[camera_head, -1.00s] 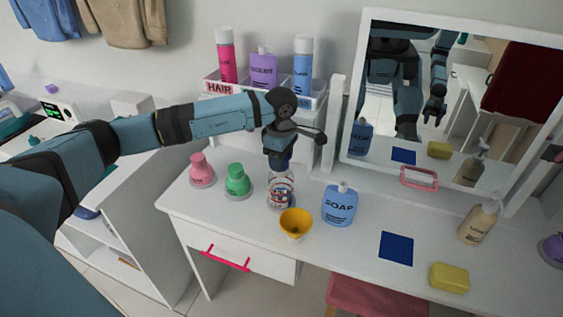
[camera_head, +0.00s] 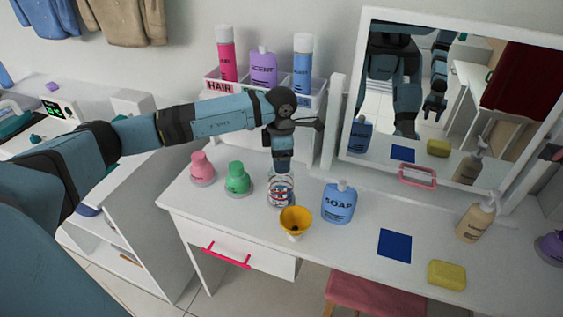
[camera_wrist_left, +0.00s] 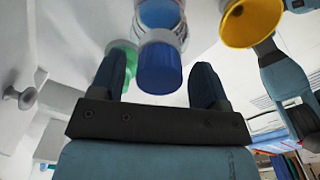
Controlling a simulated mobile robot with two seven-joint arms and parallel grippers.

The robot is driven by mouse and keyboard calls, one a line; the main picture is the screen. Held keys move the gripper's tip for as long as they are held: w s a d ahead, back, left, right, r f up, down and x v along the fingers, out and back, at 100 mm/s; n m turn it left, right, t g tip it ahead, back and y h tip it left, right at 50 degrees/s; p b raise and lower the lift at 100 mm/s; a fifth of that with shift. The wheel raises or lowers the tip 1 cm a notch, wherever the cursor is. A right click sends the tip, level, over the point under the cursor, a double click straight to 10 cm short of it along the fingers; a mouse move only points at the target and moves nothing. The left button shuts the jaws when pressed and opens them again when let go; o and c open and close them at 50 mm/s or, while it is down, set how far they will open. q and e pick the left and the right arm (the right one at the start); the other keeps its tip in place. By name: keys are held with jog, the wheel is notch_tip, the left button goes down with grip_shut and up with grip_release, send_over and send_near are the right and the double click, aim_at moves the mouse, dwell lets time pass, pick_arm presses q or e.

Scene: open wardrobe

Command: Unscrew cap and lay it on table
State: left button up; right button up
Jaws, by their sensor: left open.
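A clear bottle with a red-and-white label (camera_head: 280,190) stands upright on the white table (camera_head: 355,265). Its blue cap (camera_wrist_left: 160,68) shows in the left wrist view, seated on the bottle's end. My left gripper (camera_head: 283,166) points down over the bottle top. In the wrist view its two dark fingers (camera_wrist_left: 158,76) are open, one on each side of the cap, with gaps visible. The gripper hides the cap in the head view. My right gripper is not directly in view; a hand shows only in the mirror.
A yellow funnel (camera_head: 295,219) stands close in front of the bottle. Green (camera_head: 237,178) and pink (camera_head: 202,168) bottles stand left; a blue soap bottle (camera_head: 338,203) stands right. A navy square (camera_head: 395,245) and yellow sponge (camera_head: 447,274) lie farther right, with bare table around them.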

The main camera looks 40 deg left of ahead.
dwell(0.3)
pick_arm(q)
jog(key=m+b, duration=0.1)
jog(key=m, duration=0.1)
jog(key=shift+f+m+b, duration=0.2)
jog(key=shift+m+b, duration=0.1)
jog(key=shift+b, duration=0.05)
jog(key=shift+m+b, duration=0.3)
jog(key=shift+m, duration=0.5)
jog(key=m+b, duration=0.2)
jog(key=m, duration=0.2)
jog(key=shift+m, duration=0.3)
jog(key=m+b, duration=0.1)
jog(key=m, duration=0.2)
jog(key=m+b, duration=0.1)
jog(key=m, duration=0.3)
jog(key=shift+r+b, duration=0.1)
jog(key=shift+b, duration=0.3)
jog(key=shift+m, duration=0.6)
jog(key=shift+r, duration=0.1)
pick_arm(e)
jog(key=shift+t, duration=0.3)
jog(key=f, duration=0.4)
jog(key=shift+w+a, duration=0.15)
jog(key=shift+a, duration=0.05)
